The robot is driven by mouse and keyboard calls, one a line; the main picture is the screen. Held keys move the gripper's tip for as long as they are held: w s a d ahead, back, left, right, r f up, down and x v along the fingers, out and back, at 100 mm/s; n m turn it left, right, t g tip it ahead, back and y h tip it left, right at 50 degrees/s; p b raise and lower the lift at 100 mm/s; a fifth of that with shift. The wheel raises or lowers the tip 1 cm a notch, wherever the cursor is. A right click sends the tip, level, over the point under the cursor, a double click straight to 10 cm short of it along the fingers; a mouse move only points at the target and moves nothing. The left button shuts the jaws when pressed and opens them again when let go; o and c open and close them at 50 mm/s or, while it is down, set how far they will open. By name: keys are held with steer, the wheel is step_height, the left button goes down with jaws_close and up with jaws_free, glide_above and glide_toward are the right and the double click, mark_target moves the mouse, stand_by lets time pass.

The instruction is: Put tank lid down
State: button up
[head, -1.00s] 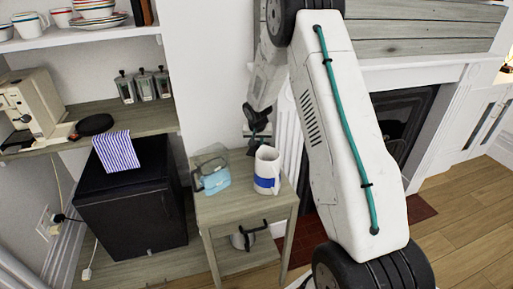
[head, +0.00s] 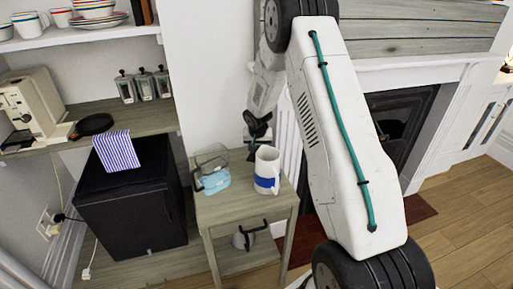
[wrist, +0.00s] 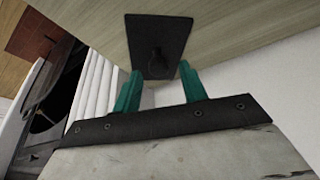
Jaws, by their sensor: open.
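The tank lid (wrist: 158,45) is a dark square plate with a knob, seen in the wrist view against the pale wooden top of the side table (head: 238,208). My gripper (wrist: 160,72) has its two teal fingers apart, at the plate's near edge, with the knob just beyond and between the tips. I cannot tell whether they touch the lid. In the head view my gripper (head: 257,128) is at the back of the side table, by the wall, and its fingers are unclear. The clear tank (head: 213,178) with bluish water stands on the table's left.
A white jug (head: 267,170) with a blue band stands right of the tank, close to my gripper. A kettle (head: 243,238) is on the shelf below. A black mini fridge (head: 130,205) stands left and the fireplace (head: 405,120) right. The table's front is clear.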

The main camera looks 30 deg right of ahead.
steer(key=s+a+r, duration=0.3)
steer(key=r, duration=0.4)
steer(key=s+a+r+n, duration=0.1)
steer(key=s+a+r, duration=0.1)
steer(key=s+r, duration=0.35)
steer(key=s+a+r, duration=0.2)
steer(key=a+r, duration=0.1)
steer(key=r, duration=0.5)
steer(key=s+a+r+n+g, duration=0.1)
steer(key=s+a+r, duration=0.2)
steer(key=s+r, duration=0.15)
steer(key=s+a+r+n, duration=0.1)
steer(key=s+a+r, duration=0.25)
steer(key=s, duration=0.25)
steer(key=s+a+r+n, duration=0.1)
steer(key=s+a, duration=0.1)
steer(key=s, duration=0.5)
steer(key=s+a+r+n+g+y, duration=0.1)
steer(key=s+a, duration=0.2)
steer(key=s, duration=0.5)
steer(key=s+a+r+n+y, duration=0.1)
steer(key=s+a, duration=0.2)
steer(key=s, duration=0.5)
steer(key=shift+s+a+r+n, duration=0.15)
steer(key=shift+s+r+n, duration=0.1)
steer(key=shift+n, duration=0.15)
